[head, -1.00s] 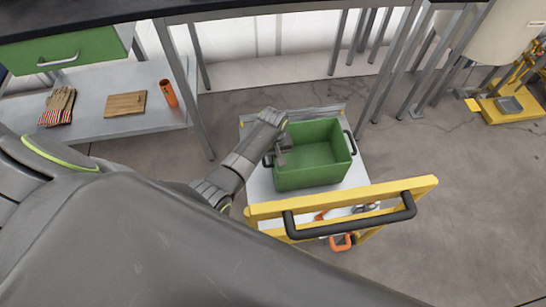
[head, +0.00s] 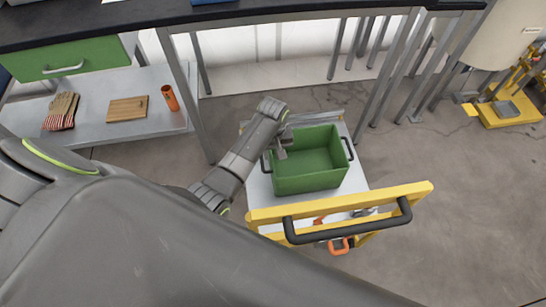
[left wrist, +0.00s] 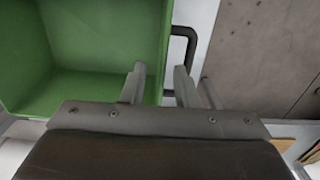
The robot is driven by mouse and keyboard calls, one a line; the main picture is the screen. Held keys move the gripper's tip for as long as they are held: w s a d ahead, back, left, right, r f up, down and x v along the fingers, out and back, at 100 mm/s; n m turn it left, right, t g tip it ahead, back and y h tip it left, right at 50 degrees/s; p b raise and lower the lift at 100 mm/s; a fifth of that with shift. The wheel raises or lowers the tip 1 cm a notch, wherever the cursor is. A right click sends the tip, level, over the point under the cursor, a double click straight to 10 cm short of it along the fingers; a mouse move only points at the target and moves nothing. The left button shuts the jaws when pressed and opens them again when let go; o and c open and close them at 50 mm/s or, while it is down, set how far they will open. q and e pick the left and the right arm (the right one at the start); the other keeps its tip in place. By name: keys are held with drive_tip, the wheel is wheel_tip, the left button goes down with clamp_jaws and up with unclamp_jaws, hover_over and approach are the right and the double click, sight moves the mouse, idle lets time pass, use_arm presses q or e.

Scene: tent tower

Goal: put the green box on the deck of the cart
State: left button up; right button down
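The green box (head: 308,178) is an open-topped bin with dark handles at its ends. In the head view it appears to sit upright on the light-grey deck (head: 258,188) of the cart, behind the yellow push rail. My left gripper (head: 282,150) is at the box's left end, by the handle there. In the left wrist view, the gripper (left wrist: 160,80) has its two fingers apart, one over the inside of the box and one outside its wall. The dark handle (left wrist: 188,45) shows just beyond the fingers. Contact cannot be told. My right gripper is not in view.
The yellow rail (head: 345,203) with its black handle stands at the cart's near end. Orange and grey tools lie beneath it. A dark-topped workbench (head: 100,22) with a lower shelf stands at left and behind. Open concrete floor lies to the right.

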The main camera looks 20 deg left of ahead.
use_arm(q)
wheel_tip(320, 180, up, 5)
drive_tip(key=shift+r+p, duration=0.15)
drive_tip(key=shift+p, duration=0.25)
